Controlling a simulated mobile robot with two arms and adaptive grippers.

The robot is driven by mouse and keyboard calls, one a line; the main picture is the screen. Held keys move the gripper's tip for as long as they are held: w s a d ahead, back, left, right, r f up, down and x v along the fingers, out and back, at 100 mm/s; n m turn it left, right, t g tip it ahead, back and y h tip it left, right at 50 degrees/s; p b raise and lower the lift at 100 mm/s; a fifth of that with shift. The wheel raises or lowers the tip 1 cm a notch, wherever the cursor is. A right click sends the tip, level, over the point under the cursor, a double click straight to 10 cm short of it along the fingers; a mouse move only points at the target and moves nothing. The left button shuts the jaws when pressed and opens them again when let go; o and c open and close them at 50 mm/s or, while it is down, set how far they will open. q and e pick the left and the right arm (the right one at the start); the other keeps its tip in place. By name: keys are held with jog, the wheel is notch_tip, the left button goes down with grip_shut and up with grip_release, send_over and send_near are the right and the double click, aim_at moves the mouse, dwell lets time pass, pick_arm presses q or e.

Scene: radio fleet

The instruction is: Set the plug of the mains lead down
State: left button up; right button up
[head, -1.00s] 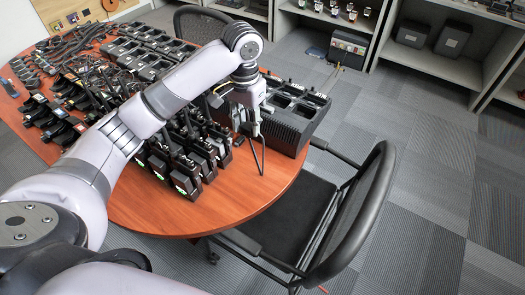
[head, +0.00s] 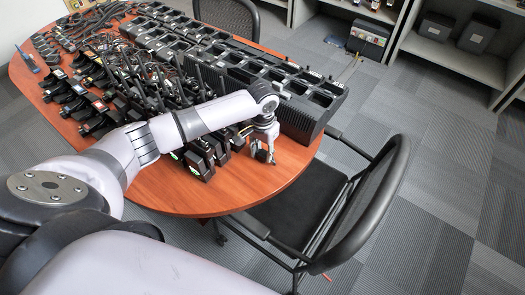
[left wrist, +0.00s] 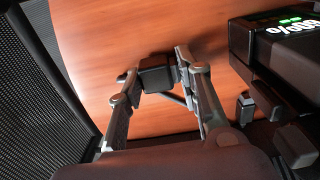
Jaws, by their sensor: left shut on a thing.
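The plug of the mains lead is a small black block (left wrist: 156,74) in the left wrist view. My left gripper (left wrist: 155,80) is shut on it, one finger on each side. The plug is close over the bare wood of the table (left wrist: 110,35); I cannot tell whether it touches. In the head view my left gripper (head: 265,156) points down at the table's near right part, between the radios and the rounded edge. The plug shows there only as a small dark shape, and most of the lead is hidden. My right gripper is not in view.
Black radios with lit displays (head: 198,165) stand just left of the gripper. A long black multi-bay charger (head: 305,118) stands behind it. A black chair (head: 345,205) is close to the table's right edge. Bare wood lies in front of the gripper.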

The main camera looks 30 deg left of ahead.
aim_at(263, 152)
pick_arm(q)
jog(key=shift+f, duration=0.3)
jog(key=o, duration=1.1)
notch_tip(263, 152, up, 12)
jog(key=shift+r, duration=0.2)
